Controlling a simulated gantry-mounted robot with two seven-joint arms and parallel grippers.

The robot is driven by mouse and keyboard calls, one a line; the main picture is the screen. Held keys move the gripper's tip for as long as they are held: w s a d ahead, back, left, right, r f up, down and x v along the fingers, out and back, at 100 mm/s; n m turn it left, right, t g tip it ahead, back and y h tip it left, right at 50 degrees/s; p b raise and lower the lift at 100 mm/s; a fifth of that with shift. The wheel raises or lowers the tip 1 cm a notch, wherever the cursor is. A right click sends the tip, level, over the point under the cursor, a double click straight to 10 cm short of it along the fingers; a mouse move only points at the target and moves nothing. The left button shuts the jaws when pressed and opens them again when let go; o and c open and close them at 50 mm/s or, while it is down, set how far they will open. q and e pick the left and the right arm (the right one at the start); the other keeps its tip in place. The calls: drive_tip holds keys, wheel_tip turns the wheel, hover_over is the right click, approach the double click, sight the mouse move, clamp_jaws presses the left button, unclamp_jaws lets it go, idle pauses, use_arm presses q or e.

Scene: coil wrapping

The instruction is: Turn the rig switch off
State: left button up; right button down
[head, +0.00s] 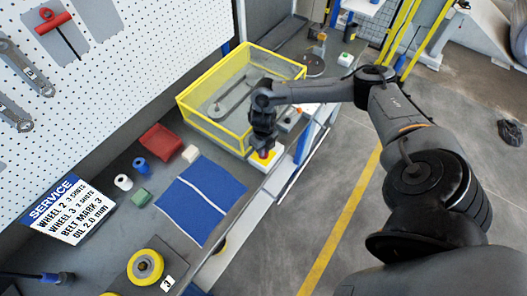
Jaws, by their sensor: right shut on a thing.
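The rig switch (267,166) is a small white box with a yellow plate and a red knob, near the table's front edge beside the yellow-framed case. My right gripper (263,150) points down onto it from above and is shut on the red knob. The fingers hide most of the knob, so I cannot tell which way it is turned. My left gripper is not in the head view.
A clear case with a yellow frame (214,135) stands just behind the switch. A blue cloth (187,205), a red bin (160,142) and small spools lie to the left. A yellow wheel (145,266) and a service sign (67,209) are nearer. A pegboard (120,70) rises behind.

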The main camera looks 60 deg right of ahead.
drive_tip(key=shift+n+b, duration=0.65)
drive_tip(key=shift+n, duration=0.65)
drive_tip(key=c, duration=1.1)
unclamp_jaws()
drive_tip(key=shift+c, duration=0.2)
